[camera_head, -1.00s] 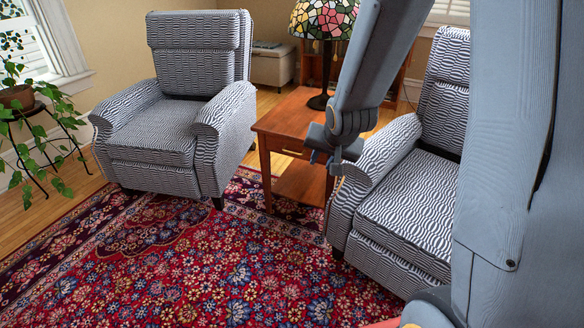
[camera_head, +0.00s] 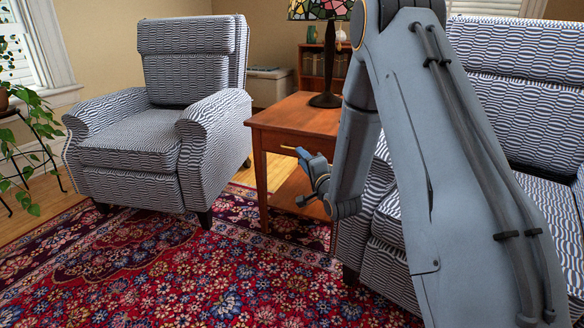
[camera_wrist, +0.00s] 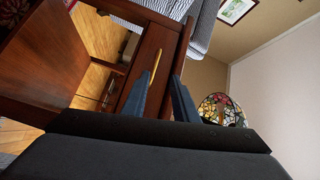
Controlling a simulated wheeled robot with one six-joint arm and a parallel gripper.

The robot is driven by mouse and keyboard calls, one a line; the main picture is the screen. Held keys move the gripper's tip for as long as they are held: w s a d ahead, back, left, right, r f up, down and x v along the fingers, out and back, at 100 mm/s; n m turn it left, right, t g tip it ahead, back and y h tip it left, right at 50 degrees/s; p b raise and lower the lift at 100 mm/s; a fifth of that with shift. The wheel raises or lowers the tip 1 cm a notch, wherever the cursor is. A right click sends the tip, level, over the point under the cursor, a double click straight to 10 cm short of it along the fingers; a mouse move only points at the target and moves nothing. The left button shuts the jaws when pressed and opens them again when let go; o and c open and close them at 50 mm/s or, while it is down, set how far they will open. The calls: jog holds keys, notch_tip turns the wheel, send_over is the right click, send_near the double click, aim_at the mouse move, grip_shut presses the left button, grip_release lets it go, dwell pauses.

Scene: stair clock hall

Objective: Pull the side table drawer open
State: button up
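The wooden side table (camera_head: 305,113) stands between two armchairs. Its drawer front (camera_head: 286,144) is partly hidden by my gripper and arm in the head view; it looks flush with the table. In the wrist view the table (camera_wrist: 45,60) appears tilted, with a slim brass handle (camera_wrist: 156,61) on the drawer. My gripper (camera_head: 299,176) is just in front of the drawer. In the wrist view the two fingers of my gripper (camera_wrist: 162,76) are apart. The handle shows just beyond the fingertips, nearer the left one; I cannot tell whether they touch.
A patterned armchair (camera_head: 135,150) stands left of the table and another (camera_head: 510,60) right, close to my arm. A stained-glass lamp (camera_head: 325,98) stands on the table. A plant (camera_head: 35,115) is at far left. The red rug (camera_head: 180,275) is clear in front.

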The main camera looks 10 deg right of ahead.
aim_at(292, 149)
jog(key=shift+m+t, duration=0.5)
jog(key=shift+t, duration=0.1)
jog(key=shift+w+a+f+b, duration=0.2)
jog(key=shift+w+b, duration=0.7)
jog(key=shift+w, duration=0.55)
jog(key=shift+w+a+f+b, duration=0.2)
jog(key=shift+w+b, duration=0.65)
jog(key=shift+w, duration=0.6)
jog(key=shift+w+a+f+b, duration=0.2)
jog(key=shift+w+b, duration=0.7)
jog(key=shift+w, duration=0.55)
grip_shut()
jog(key=shift+y, duration=0.4)
